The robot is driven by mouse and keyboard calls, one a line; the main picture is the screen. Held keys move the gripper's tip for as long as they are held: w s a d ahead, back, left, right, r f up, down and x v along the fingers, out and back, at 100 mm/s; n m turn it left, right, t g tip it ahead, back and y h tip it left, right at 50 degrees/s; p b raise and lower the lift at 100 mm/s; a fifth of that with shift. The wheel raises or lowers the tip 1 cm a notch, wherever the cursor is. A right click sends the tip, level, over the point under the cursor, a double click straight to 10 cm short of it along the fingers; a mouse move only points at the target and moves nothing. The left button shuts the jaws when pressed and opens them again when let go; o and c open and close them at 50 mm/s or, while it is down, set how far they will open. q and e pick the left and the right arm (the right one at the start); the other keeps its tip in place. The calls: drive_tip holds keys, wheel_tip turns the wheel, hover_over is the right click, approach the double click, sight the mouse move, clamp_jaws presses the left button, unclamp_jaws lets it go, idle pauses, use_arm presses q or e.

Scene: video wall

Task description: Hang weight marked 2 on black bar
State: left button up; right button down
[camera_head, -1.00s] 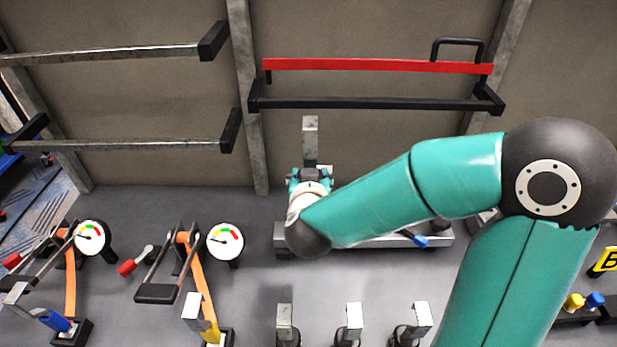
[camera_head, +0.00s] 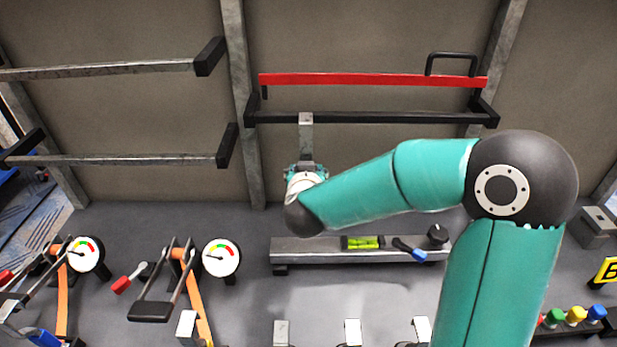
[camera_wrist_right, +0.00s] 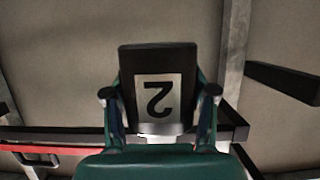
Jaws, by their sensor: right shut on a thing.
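The weight marked 2 (camera_wrist_right: 158,95) shows in the right wrist view as a dark block with a pale label, its 2 upside down there. My right gripper (camera_wrist_right: 160,110) is shut on it, with a finger on each side. In the head view my right gripper (camera_head: 305,172) is partly hidden by my own wrist, and the weight's grey upright piece (camera_head: 306,135) rises above it. That piece's top overlaps the black bar (camera_head: 400,117), near the bar's left end. I cannot tell whether they touch. My left gripper is not in view.
A red bar (camera_head: 370,80) runs just above the black bar. Two grey rails (camera_head: 110,69) are on the wall at the left. Below are a beam with a green level (camera_head: 362,242), two gauges (camera_head: 221,257) and several grey posts (camera_head: 281,333).

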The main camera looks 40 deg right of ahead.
drive_tip(key=r+b+x, duration=0.1)
drive_tip(key=b+x, duration=0.1)
drive_tip(key=x, duration=0.6)
drive_tip(key=shift+w+d, duration=0.35)
idle(0.5)
idle(0.4)
drive_tip(key=shift+c, duration=1.4)
unclamp_jaws()
drive_tip(key=shift+s, duration=0.1)
